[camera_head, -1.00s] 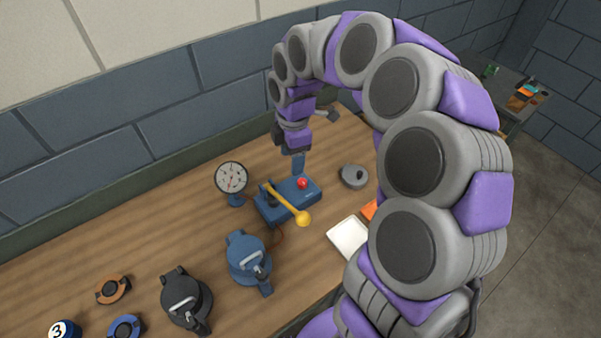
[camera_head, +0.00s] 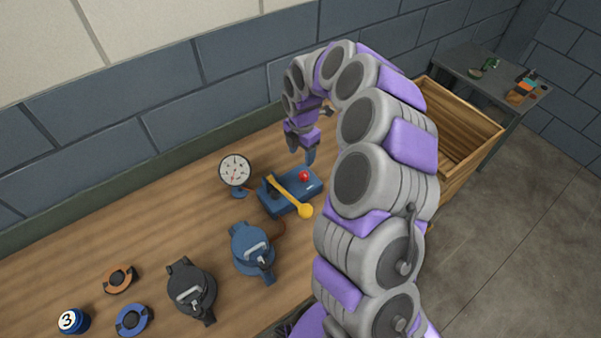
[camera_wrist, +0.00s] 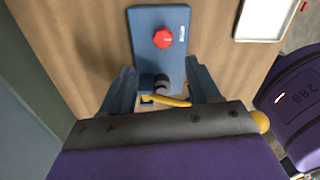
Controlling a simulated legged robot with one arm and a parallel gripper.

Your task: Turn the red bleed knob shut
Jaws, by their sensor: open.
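The red bleed knob (camera_head: 304,176) sits on top of the blue pump base (camera_head: 287,209) on the bench. The wrist view shows the knob (camera_wrist: 163,37) as a faceted red cap, ahead of the fingertips and roughly centred between their lines. A yellow lever (camera_head: 289,194) with a ball end rises from the same base; in the wrist view it is partly hidden behind my gripper. My gripper (camera_wrist: 160,68) is open and empty, its fingers pointing down. In the head view my gripper (camera_head: 309,157) hangs just behind and above the knob, apart from it.
A dial gauge (camera_head: 235,170) stands left of the base. Blue (camera_head: 251,250) and black (camera_head: 190,288) split casings lie nearer, with orange (camera_head: 120,279) and blue (camera_head: 132,320) rings and a numbered ball (camera_head: 73,320). A white tray (camera_wrist: 265,18) lies right. A wooden crate (camera_head: 480,158) stands beyond my arm.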

